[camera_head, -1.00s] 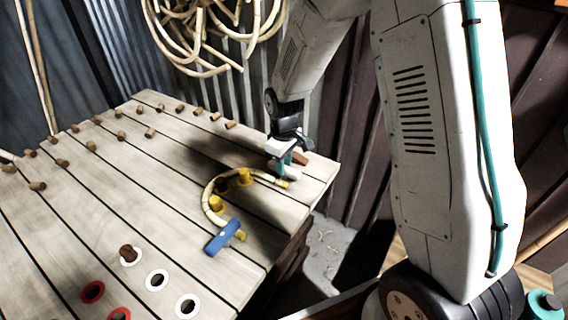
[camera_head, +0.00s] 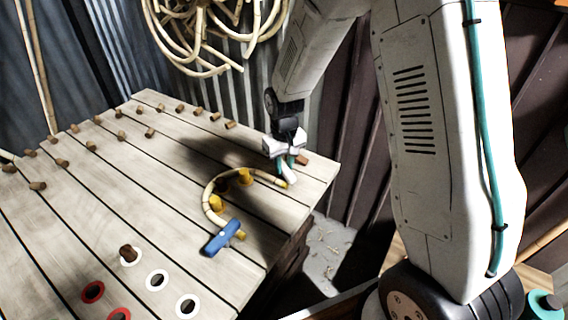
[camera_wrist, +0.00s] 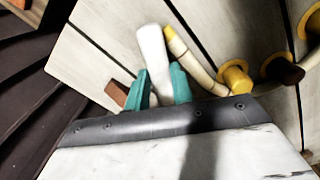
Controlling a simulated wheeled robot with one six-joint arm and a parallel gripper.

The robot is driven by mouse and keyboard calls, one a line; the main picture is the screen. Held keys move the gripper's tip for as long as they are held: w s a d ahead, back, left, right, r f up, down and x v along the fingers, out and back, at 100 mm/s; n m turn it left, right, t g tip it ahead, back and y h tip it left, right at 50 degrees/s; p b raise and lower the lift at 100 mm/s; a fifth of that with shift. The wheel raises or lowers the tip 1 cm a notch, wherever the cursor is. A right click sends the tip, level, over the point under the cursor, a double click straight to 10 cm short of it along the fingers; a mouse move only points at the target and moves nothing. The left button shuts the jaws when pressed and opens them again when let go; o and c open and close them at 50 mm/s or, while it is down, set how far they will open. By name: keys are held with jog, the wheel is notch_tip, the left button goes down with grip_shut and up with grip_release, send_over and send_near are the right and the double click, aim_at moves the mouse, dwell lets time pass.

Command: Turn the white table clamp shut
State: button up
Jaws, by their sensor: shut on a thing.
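The white table clamp (camera_head: 289,175) stands near the table's right corner, at the end of the bent rattan (camera_head: 210,192). My gripper (camera_head: 285,163) is over it, with teal fingertips on either side of its handle. In the wrist view the clamp's white handle (camera_wrist: 152,48) sits between the teal fingertips (camera_wrist: 160,86). Its free end points up beside the yellow tip of the rattan (camera_wrist: 178,45) and looks close to it. Whether it presses on the rattan cannot be told. The clamp's base is hidden by my gripper.
The rattan curves around yellow pegs (camera_head: 245,177). A blue clamp (camera_head: 222,237) lies across its other end. A reddish-brown block (camera_head: 301,159) is just behind my gripper. Several wooden pegs stand at the back left. The table's right edge is close.

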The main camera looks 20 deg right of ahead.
jog(key=m, duration=0.6)
jog(key=shift+m, duration=0.3)
jog(key=m, duration=0.5)
jog(key=shift+m, duration=0.4)
jog(key=o, duration=1)
jog(key=shift+a, duration=0.1)
